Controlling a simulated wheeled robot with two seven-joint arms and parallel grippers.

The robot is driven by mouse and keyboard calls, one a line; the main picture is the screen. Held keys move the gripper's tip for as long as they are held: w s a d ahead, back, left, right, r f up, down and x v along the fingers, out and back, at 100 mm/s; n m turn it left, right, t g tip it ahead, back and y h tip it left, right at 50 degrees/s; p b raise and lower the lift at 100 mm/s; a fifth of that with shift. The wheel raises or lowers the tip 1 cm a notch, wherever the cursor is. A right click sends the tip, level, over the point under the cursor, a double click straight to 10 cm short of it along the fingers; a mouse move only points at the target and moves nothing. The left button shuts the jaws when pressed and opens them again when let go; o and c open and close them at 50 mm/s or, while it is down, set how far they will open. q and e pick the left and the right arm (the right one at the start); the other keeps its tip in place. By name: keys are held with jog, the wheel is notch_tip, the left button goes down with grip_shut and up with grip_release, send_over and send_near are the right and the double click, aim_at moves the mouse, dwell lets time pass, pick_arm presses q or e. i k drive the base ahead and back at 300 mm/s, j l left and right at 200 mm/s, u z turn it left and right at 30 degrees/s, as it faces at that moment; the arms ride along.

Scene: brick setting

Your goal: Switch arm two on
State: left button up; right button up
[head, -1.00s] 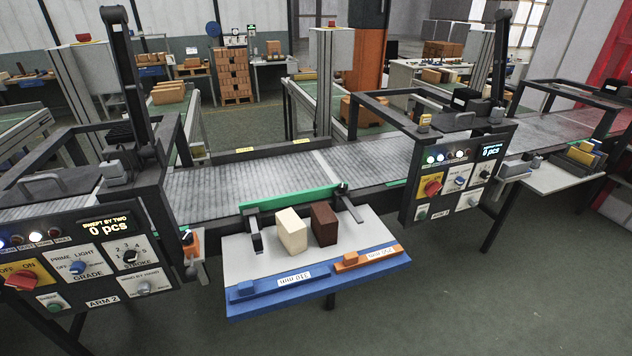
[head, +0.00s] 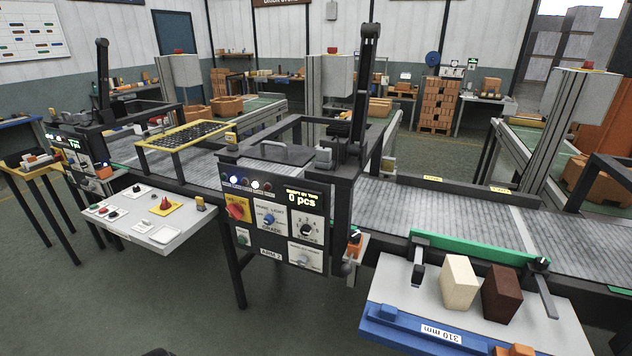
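The arm two control panel (head: 275,235), labelled ARM 2, is in the middle of the head view. Its red rotary switch (head: 237,209) sits on a yellow plate at the upper left; its off/on lettering is too small to read, so I cannot tell its setting. A green button (head: 243,238) is below it. A blue knob (head: 268,219), a black grade dial (head: 306,230) and a grey knob (head: 304,259) are further right. The display (head: 302,198) reads 0 pcs. A row of small lamps (head: 246,183) is at the top left. Neither gripper is in view.
A tray table (head: 385,290) with a cream block (head: 459,283) and a dark brown block (head: 502,293) stands right of the panel. A grey side table (head: 150,218) with small controls stands left. The conveyor (head: 440,215) runs behind. The floor in front is clear.

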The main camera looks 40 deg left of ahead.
aim_at(236, 211)
jog(key=u, duration=1.95)
